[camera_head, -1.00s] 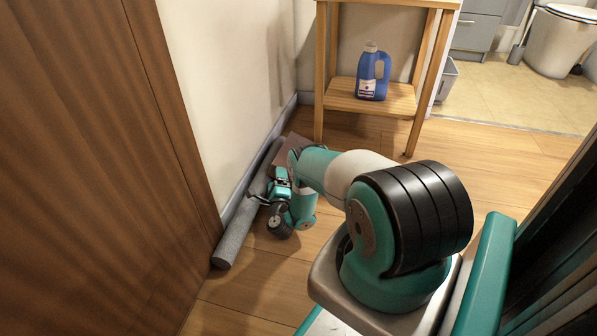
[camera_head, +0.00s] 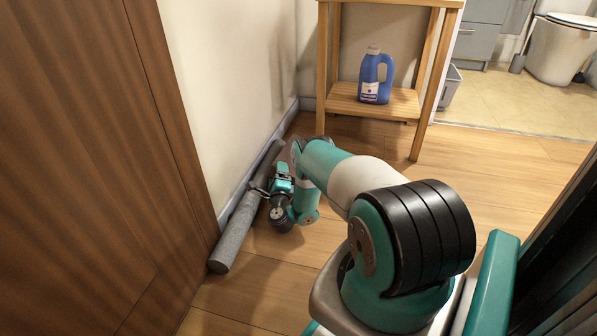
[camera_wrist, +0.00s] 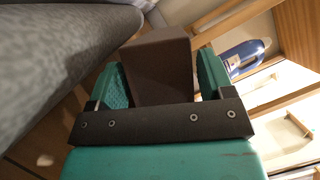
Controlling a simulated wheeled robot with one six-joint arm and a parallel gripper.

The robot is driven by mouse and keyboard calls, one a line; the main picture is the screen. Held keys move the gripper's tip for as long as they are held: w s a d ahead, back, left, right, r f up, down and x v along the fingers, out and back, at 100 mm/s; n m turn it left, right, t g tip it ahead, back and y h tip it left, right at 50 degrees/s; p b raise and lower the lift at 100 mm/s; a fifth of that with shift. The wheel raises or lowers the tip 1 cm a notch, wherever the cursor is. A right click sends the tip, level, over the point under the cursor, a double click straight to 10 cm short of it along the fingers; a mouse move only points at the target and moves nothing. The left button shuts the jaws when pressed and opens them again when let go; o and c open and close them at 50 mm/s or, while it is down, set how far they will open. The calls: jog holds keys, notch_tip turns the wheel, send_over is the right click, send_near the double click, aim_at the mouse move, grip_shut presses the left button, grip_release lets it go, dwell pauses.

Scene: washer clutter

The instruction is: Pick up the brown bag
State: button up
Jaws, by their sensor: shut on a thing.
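The brown bag (camera_wrist: 158,66) is a dark brown block-like shape in the wrist view. It stands between the two teal fingers of my gripper (camera_wrist: 162,78), which is shut on it. In the head view my gripper (camera_head: 281,178) is low beside the grey roll near the wall. How far the bag is off the floor cannot be told.
A grey roll (camera_head: 236,232) lies along the wall left of my gripper. A wooden shelf stand (camera_head: 345,102) holding a blue jug (camera_head: 375,76) is beyond it. A brown wooden door (camera_head: 90,170) is at the left. Wood floor in front is clear.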

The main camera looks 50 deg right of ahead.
notch_tip(320, 180, up, 20)
jog(key=p, duration=1.8)
jog(key=shift+s, duration=0.2)
